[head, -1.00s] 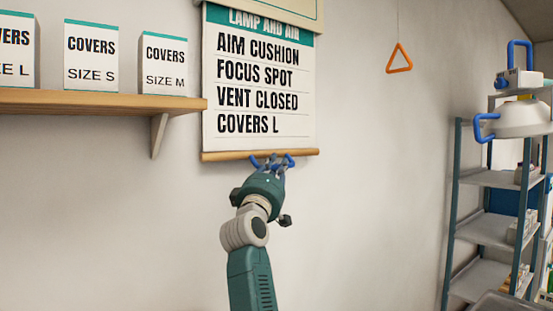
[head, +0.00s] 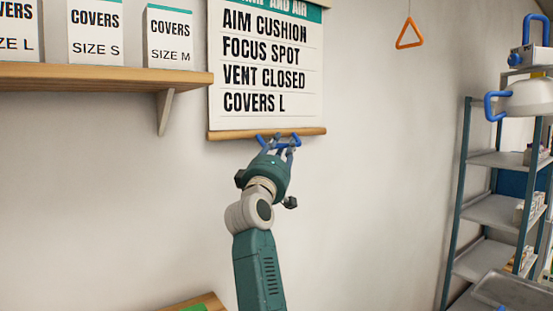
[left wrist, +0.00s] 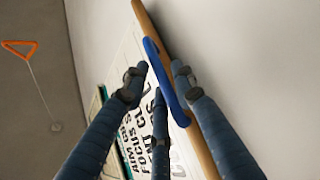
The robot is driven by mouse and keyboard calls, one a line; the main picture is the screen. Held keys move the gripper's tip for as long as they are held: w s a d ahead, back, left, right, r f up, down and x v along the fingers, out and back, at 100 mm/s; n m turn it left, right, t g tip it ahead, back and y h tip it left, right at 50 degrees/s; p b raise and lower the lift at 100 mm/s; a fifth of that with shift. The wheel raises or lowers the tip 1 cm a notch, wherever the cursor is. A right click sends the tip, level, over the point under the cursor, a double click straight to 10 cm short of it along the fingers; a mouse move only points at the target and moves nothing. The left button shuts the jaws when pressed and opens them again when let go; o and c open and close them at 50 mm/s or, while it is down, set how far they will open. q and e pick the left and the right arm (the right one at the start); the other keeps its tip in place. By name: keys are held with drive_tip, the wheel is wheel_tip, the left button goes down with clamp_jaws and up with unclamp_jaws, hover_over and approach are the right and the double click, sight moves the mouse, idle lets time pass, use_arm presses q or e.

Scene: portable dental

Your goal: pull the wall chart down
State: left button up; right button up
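The wall chart (head: 265,105) hangs on the wall with lines such as "AIM CUSHION" and "COVERS L"; its top is cut off by the head view. A wooden bar (head: 225,135) runs along its bottom edge, with a blue pull handle (head: 298,138) below it. My left gripper (head: 278,145) is at the handle, just under the bar. In the left wrist view the blue handle (left wrist: 161,68) lies between the spread fingers of my left gripper (left wrist: 158,72), with gaps visible beside it. The fingers look open. My right gripper is not in view.
A wooden shelf (head: 100,78) with several covers boxes (head: 95,32) is left of the chart. An orange triangle pull (head: 409,34) hangs to the right. A metal rack (head: 490,210) stands at far right. The wall below the chart is bare.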

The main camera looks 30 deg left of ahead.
use_arm(q)
drive_tip(key=v, duration=1.1)
drive_tip(key=shift+w, duration=0.15)
